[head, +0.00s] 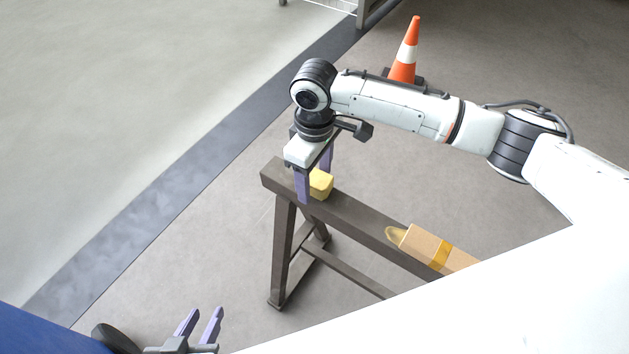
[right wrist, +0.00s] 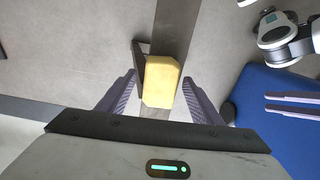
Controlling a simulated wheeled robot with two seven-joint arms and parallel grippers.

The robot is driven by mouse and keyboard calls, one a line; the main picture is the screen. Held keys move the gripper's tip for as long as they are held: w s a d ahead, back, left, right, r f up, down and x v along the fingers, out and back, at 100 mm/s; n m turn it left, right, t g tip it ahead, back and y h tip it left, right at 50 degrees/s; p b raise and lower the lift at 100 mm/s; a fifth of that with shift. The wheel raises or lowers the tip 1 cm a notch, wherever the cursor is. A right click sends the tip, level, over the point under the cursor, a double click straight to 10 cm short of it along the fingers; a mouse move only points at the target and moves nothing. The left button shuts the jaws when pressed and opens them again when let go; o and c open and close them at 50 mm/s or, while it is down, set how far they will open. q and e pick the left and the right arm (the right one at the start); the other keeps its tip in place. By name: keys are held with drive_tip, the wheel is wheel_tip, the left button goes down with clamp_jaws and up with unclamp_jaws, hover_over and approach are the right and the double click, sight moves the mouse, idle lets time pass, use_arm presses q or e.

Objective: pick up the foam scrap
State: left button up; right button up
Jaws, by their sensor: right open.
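The foam scrap (head: 321,184) is a small yellow block on the top beam of a dark sawhorse (head: 352,219), near the beam's far left end. My right gripper (head: 314,180) points down over it, with its purple fingers on either side of the block. In the right wrist view the foam scrap (right wrist: 160,81) lies between the open fingers (right wrist: 158,98), with a gap visible on both sides. My left gripper (head: 204,324) is at the bottom left of the head view, its two fingers apart and nothing between them.
A cardboard box with yellow tape (head: 432,249) and a yellowish rounded item (head: 396,236) lie further along the beam. An orange and white cone (head: 405,58) stands on the floor behind my right arm. The floor left of the sawhorse is clear.

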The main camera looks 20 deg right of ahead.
drive_tip(key=shift+c, duration=0.4)
drive_tip(key=c, duration=1)
drive_tip(key=shift+c, duration=0.2)
drive_tip(key=shift+r, duration=0.15)
